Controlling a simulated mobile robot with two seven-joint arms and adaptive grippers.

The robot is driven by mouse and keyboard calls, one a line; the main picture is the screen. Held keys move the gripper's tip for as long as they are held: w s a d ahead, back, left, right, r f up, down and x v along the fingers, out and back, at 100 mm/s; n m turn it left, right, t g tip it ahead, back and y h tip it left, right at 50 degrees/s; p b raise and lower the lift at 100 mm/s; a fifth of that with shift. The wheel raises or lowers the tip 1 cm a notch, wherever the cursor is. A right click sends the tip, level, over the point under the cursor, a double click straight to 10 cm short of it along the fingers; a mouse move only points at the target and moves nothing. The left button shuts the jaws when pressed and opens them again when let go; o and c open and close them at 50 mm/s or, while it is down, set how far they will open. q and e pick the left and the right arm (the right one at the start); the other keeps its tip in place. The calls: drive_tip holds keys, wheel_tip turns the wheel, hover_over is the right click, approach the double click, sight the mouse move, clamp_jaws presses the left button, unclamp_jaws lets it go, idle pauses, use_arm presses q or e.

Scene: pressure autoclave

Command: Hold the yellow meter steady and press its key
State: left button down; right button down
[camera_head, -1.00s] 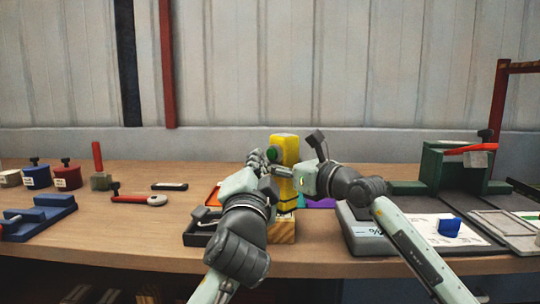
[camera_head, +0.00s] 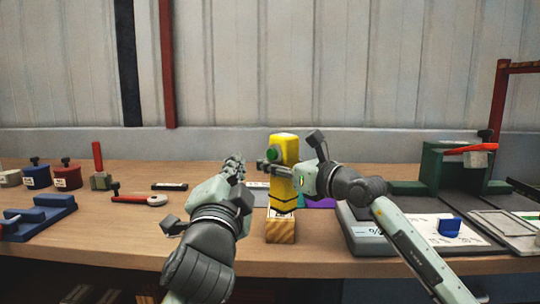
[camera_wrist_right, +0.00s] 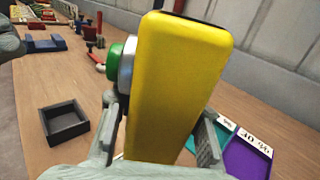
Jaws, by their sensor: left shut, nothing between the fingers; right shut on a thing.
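The yellow meter (camera_head: 283,178) stands upright at the middle of the table, at a small wooden block (camera_head: 280,228). Its green round key (camera_head: 272,154) faces left. My right gripper (camera_head: 285,170) is shut on the meter from the right; in the right wrist view the yellow meter (camera_wrist_right: 178,85) sits between the fingers, with the green key (camera_wrist_right: 113,63) on its left side. My left gripper (camera_head: 234,166) is shut and empty, left of the meter and apart from the key.
A small dark tray (camera_wrist_right: 66,122) lies near the meter. A purple tray (camera_wrist_right: 248,160) lies to the right. A red-handled wrench-like tool (camera_head: 143,199) and blue block (camera_head: 40,214) are at left. A grey scale (camera_head: 365,235) and green stand (camera_head: 445,168) are at right.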

drive_tip(key=c, duration=0.9)
unclamp_jaws()
